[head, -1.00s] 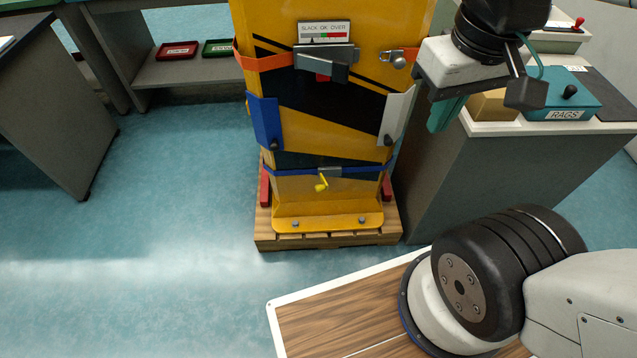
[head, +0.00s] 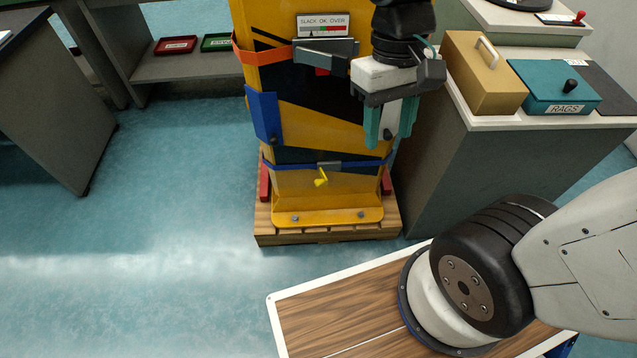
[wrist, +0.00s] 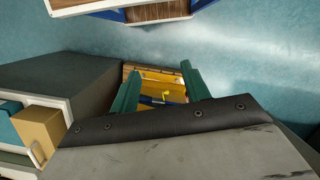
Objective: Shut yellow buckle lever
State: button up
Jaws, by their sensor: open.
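The yellow buckle lever (head: 321,178) sits low on the front of the yellow gate machine (head: 310,208). It is on a small grey buckle (head: 329,167) in the blue strap (head: 290,165) and juts out, angled downward. My gripper (head: 388,138) is open and empty, with teal fingers pointing down, above and to the right of the lever. In the wrist view the fingers (wrist: 159,88) stand apart. The lower machine with the blue strap (wrist: 152,100) shows between them, and a small yellow bit there may be the lever.
The machine stands on a wooden pallet (head: 265,238). A grey bench (head: 450,160) on the right holds a tan box (head: 480,85) and a teal rags box (head: 560,90). A larger grey buckle (head: 320,55) with an orange strap is higher up. The floor to the left is clear.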

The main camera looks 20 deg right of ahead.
jog(key=w+a+f+n, duration=0.1)
jog(key=w+a+f, duration=0.5)
jog(key=f, duration=0.4)
jog(key=w+a+f+n+y, duration=0.1)
jog(key=w+a+f, duration=0.5)
jog(key=f, duration=0.4)
jog(key=w+a+f, duration=0.5)
jog(key=a+f, duration=0.1)
jog(key=f, duration=0.4)
jog(key=n+t+h, duration=0.8)
jog(key=t+h, duration=0.4)
jog(key=t, duration=0.2)
send_near(317, 186)
jog(key=r+x, duration=0.1)
jog(key=x, duration=0.3)
jog(key=shift+n, duration=0.3)
jog(key=x, duration=0.5)
jog(key=f+x, duration=0.1)
jog(key=x, duration=0.1)
jog(key=shift+w+d, duration=0.1)
jog(key=shift+w, duration=0.1)
